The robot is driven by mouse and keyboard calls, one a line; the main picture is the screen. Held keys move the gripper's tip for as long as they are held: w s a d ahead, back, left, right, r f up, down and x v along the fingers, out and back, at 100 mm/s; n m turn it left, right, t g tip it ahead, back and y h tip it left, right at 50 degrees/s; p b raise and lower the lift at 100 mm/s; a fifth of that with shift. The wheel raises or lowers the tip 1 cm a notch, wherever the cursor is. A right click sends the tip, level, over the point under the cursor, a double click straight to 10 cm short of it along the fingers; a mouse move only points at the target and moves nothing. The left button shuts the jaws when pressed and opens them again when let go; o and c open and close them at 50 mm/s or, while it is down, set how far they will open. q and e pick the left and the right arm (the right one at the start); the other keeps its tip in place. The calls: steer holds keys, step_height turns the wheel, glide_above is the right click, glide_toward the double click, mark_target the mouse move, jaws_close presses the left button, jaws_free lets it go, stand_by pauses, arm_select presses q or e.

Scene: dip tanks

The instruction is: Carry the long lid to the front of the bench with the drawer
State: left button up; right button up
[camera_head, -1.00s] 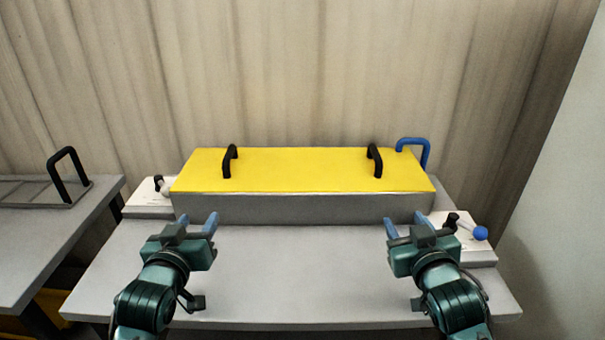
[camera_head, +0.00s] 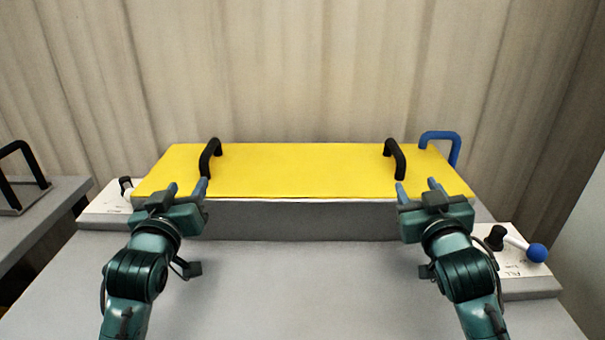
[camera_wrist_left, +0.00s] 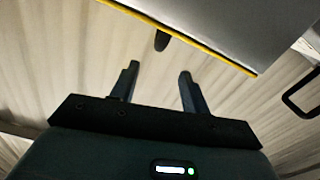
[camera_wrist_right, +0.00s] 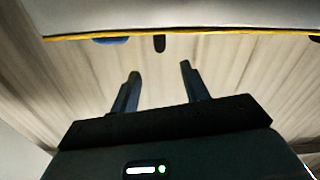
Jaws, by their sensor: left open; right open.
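The long yellow lid (camera_head: 300,172) lies flat on top of a long grey tank (camera_head: 300,220), with two upright black handles: the left one (camera_head: 210,157) and the right one (camera_head: 395,159). My left gripper (camera_head: 187,188) is open and empty at the lid's front edge, a little left of the left handle. My right gripper (camera_head: 418,188) is open and empty at the front edge, slightly right of the right handle. The lid's yellow edge shows in the left wrist view (camera_wrist_left: 180,38) and the right wrist view (camera_wrist_right: 220,32). No drawer is visible.
A blue handle (camera_head: 457,148) stands behind the lid's right end. White panels flank the tank; the right panel (camera_head: 528,278) carries a black knob and a blue-balled lever (camera_head: 536,252). Another grey bench (camera_head: 50,215) stands at left with a black handle (camera_head: 22,160). The front worktop (camera_head: 300,290) is clear.

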mark_target(201, 163)
arm_select(q)
steer(key=shift+s+r, duration=0.1)
arm_select(e)
steer(key=shift+s+r, duration=0.1)
arm_select(q)
steer(key=w, duration=1.3)
steer(key=shift+w, duration=0.15)
arm_select(e)
steer(key=w, duration=1.3)
steer(key=shift+w, duration=0.15)
arm_select(q)
jaws_close()
arm_select(e)
jaws_close()
